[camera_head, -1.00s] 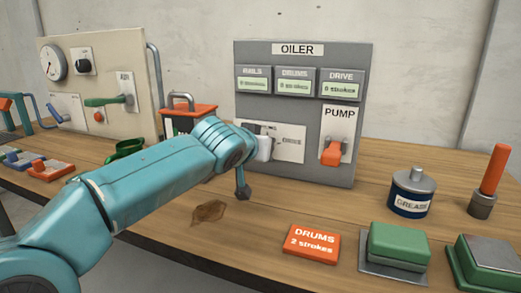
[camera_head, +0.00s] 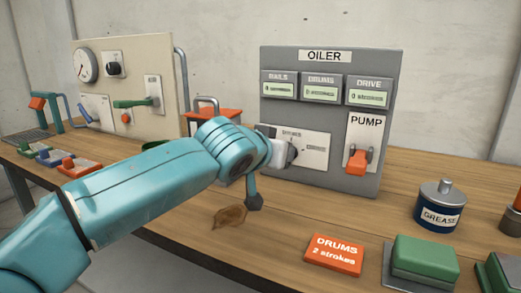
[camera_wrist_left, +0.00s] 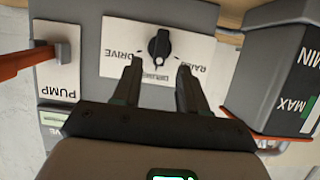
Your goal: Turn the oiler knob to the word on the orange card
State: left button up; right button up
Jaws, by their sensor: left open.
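The orange card (camera_head: 334,255) lies on the bench and reads "DRUMS 2 strokes". The grey oiler panel (camera_head: 331,120) stands behind it. Its black knob (camera_wrist_left: 159,46) sits on a white plate (camera_wrist_left: 190,45), with DRIVE, DRUMS and RAILS around it, upside down in the wrist view. A pale mark shows on the knob; which word it points to is unclear. My left gripper (camera_wrist_left: 160,66) is open, its fingertips just short of the knob, with DRUMS between them. In the head view my arm partly covers the plate, and the knob (camera_head: 292,152) shows beside the gripper. My right gripper is out of view.
The pump lever (camera_head: 358,160) is on the panel's right side. A grease can (camera_head: 440,208) and a green block (camera_head: 426,258) stand at right. A red-topped box (camera_head: 214,117) stands left of the panel. A brown stain (camera_head: 230,216) marks the bench.

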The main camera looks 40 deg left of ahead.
pick_arm(q)
jog(key=p+v, duration=0.1)
jog(key=v, duration=1)
jog(key=shift+s, duration=0.1)
